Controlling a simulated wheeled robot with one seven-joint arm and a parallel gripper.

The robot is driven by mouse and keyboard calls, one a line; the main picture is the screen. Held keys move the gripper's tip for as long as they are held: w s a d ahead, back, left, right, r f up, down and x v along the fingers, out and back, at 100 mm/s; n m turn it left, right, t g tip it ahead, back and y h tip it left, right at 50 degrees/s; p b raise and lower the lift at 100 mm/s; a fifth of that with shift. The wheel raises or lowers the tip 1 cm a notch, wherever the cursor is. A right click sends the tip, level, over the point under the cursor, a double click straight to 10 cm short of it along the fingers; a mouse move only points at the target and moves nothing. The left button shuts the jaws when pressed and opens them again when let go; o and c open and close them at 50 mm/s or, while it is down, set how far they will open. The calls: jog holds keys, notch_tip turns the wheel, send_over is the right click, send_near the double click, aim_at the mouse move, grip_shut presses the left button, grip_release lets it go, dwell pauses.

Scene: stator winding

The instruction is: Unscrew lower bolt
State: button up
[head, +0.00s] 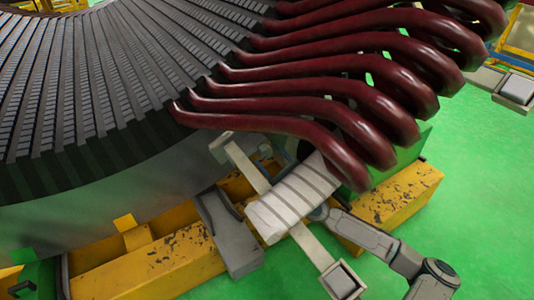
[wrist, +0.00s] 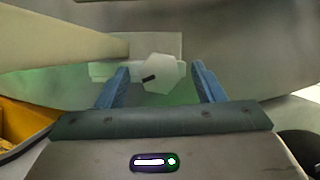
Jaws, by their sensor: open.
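In the wrist view, a pale hexagonal bolt head (wrist: 166,72) with a short dark mark shows between the two blue fingers of my gripper (wrist: 160,82). The fingers are open, one on each side of the bolt, with visible gaps to it. I cannot tell how far the bolt lies beyond the fingertips. A light plate (wrist: 108,70) shows behind the bolt head. In the head view, my arm comes in at lower right and its end goes behind the pale clamp block (head: 285,205), so neither the gripper nor the lower bolt can be made out there.
The large grey stator (head: 70,110) with dark red coil ends (head: 330,85) fills the upper head view. A pale beam (wrist: 60,42) crosses at upper left in the wrist view. Yellow base beams (head: 400,195) stand near my arm. Green floor (head: 480,200) is clear at right.

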jog(key=shift+x, duration=1.2)
jog(key=shift+c, duration=0.3)
jog(key=c, duration=0.9)
jog(key=shift+d, duration=0.15)
